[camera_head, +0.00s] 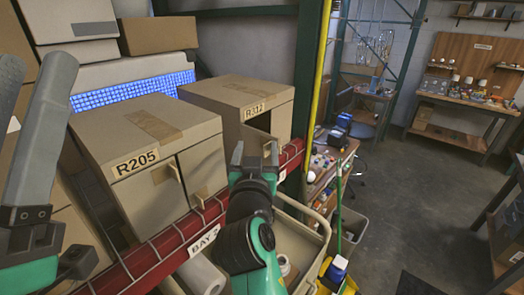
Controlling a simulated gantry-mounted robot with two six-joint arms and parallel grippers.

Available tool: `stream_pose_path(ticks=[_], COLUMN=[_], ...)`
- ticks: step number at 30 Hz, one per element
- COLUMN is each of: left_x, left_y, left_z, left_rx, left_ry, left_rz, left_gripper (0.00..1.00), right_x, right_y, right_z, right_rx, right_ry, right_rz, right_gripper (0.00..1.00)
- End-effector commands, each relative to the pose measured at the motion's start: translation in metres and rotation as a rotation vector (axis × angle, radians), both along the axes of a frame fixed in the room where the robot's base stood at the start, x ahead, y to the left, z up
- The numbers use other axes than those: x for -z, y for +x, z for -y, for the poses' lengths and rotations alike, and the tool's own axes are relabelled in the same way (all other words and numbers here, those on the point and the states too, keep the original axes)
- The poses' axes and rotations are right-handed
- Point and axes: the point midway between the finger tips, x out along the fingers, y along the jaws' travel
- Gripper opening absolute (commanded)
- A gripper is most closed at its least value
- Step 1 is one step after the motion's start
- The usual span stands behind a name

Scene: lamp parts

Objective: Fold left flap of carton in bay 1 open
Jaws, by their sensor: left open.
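A closed-topped carton marked R205 (130,130) stands on the rack shelf; its front has two flaps with small tabs, and they look shut. A carton marked R312 (228,95) stands to its right, with a dark opening in its front face. A label reading BAY 2 (204,241) is on the red shelf beam; no bay 1 label can be read. My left gripper (33,80) is large at the left edge, open, left of R205, with nothing seen between its fingers. My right gripper (253,153) is open and empty in front of R312, hiding part of its front.
The red shelf beam (160,248) with wire mesh runs below the cartons. A beige cart (300,240) holding a white roll stands below it. A green rack post (309,65) and yellow pole (319,80) rise right of R312. Open floor (420,200) lies to the right.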

Motion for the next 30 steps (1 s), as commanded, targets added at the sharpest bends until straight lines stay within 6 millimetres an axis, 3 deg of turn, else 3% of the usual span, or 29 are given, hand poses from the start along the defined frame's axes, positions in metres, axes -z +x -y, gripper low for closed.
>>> stream_pose_path(ticks=[1,17,30], left_x=[0.0,0.0,0.003], left_y=[0.0,0.0,0.0], left_z=[0.0,0.0,0.0], left_rx=[0.001,0.001,0.001], left_ry=[-0.001,0.0,0.0], left_rz=[0.0,0.0,0.0], left_gripper=[0.5,0.5,0.5], right_x=[0.008,0.005,0.004], right_y=[-0.002,-0.002,-0.029], right_z=[-0.01,-0.007,-0.026], right_rx=[-0.021,-0.014,-0.014], right_ry=[0.007,0.004,0.003], right_rz=[-0.014,-0.008,-0.005], right_gripper=[0.36,0.36,0.36])
